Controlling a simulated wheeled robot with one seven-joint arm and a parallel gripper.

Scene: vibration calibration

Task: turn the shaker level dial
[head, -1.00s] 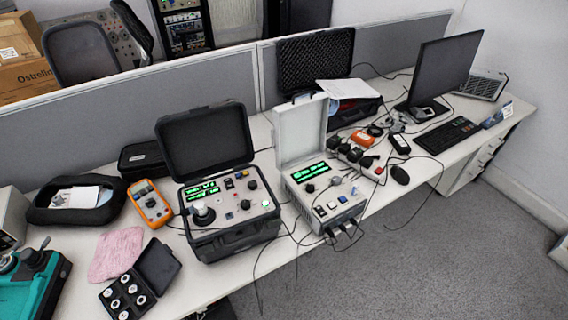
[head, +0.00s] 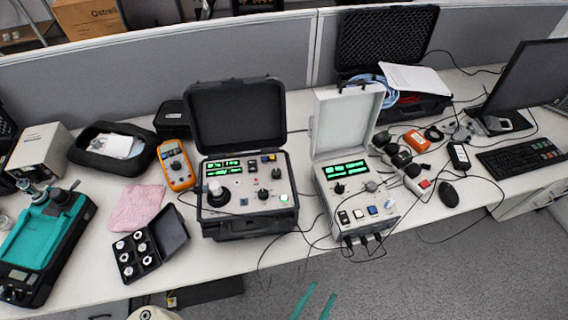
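A black open case unit (head: 245,228) stands mid-table with green displays, a round shaker-like post (head: 217,195) and small black knobs, including one at its lower right (head: 263,193) and one above it (head: 276,173). A grey open-lidded unit (head: 355,212) to its right also has a black knob (head: 339,188) and a grey knob (head: 371,186). Labels are too small to read, so I cannot tell which is the shaker level dial. Two teal strips, apparently my gripper's fingers (head: 316,302), show at the bottom edge, apart, with nothing between them, away from both units.
A black box of round fittings (head: 150,250), a pink cloth (head: 136,207) and an orange multimeter (head: 177,165) lie left of the case. A teal device (head: 45,240) stands far left. Cables (head: 313,236) hang over the front edge between the units.

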